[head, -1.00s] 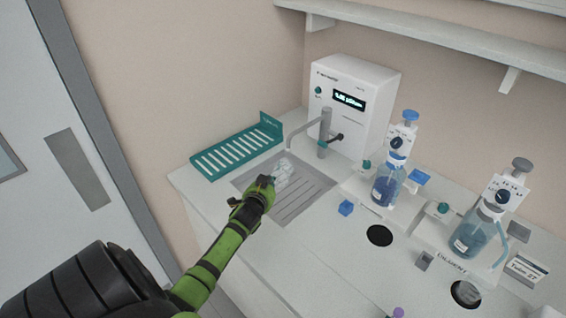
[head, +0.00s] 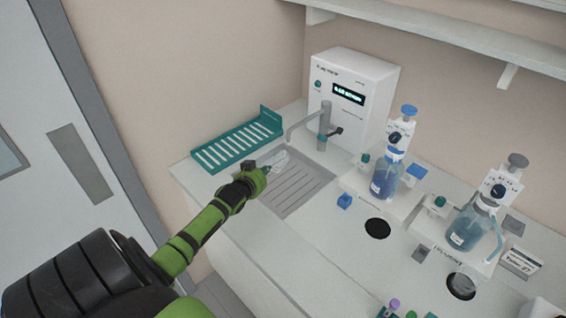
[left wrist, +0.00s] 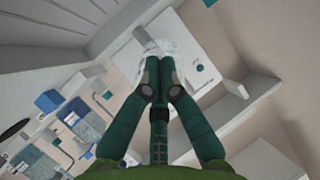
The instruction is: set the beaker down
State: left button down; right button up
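A clear glass beaker (head: 279,160) is beyond the tip of my left gripper (head: 255,177), over the grey drain area in front of the tap. In the left wrist view the beaker (left wrist: 178,57) shows faintly at the ends of the dark green fingers (left wrist: 159,84). The fingertips are close together and shut on its glass. The gripper hides part of the beaker, and I cannot tell whether its base touches the grooved surface (head: 295,188). My right gripper is not in view.
A teal slotted rack (head: 236,146) lies left of the drain. A tap (head: 322,125) and white box with a display (head: 352,95) stand behind. To the right are a blue cube (head: 344,201), two dispenser bottles (head: 385,180) (head: 468,230) and dark round holes (head: 377,228).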

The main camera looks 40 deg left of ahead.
pick_arm(q)
jog(key=shift+s+a+n+h, duration=0.15)
jog(key=shift+a+n+h, duration=0.35)
jog(key=shift+a+n, duration=0.2)
jog(key=shift+d, duration=0.15)
